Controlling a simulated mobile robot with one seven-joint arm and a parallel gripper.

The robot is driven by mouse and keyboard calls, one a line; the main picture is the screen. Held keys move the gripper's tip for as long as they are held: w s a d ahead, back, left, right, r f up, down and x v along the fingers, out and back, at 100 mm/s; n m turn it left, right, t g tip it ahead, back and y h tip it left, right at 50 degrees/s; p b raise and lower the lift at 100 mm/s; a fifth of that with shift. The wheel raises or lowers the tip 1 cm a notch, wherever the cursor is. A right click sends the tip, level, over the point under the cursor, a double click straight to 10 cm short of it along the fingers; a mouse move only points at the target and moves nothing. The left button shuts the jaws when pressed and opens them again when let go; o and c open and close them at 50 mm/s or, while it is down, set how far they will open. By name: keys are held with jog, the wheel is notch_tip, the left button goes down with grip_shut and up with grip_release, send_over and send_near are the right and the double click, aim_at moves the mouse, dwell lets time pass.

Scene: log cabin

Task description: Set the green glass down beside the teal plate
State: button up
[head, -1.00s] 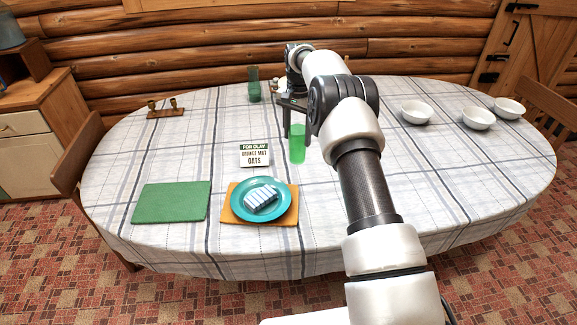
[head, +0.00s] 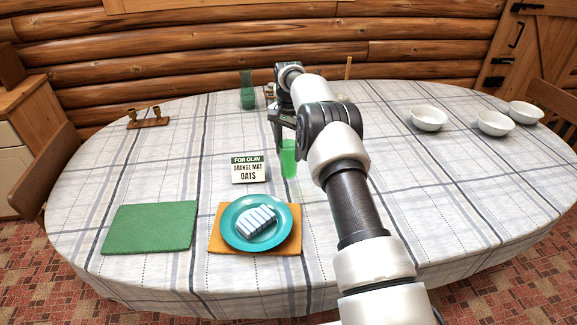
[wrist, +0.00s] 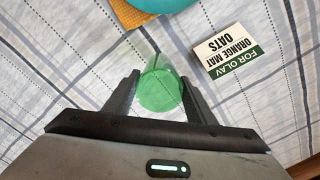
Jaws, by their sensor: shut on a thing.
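My gripper (wrist: 160,78) is shut on a clear green glass (wrist: 160,95), with one finger on each side. In the head view the glass (head: 289,160) is upright, just right of the printed card and beyond the teal plate (head: 284,236). I cannot tell whether its base touches the tablecloth. The plate lies on an orange mat (head: 219,241) and holds a folded striped cloth (head: 257,221). In the wrist view only the plate's edge (wrist: 160,4) shows at the top. My arm hides part of the table to the right of the glass.
The card (head: 249,169) reads "FOR OLAV ORANGE MAT OATS". A green mat (head: 150,227) lies left of the plate. A dark green vessel (head: 247,92) and a candle holder (head: 148,122) stand farther back. White bowls (head: 429,119) stand at right. Cloth right of the plate is bare.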

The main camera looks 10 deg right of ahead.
aim_at(289, 161)
jog(key=shift+f, duration=2.55)
jog(key=shift+f, duration=0.1)
jog(key=o, duration=1.2)
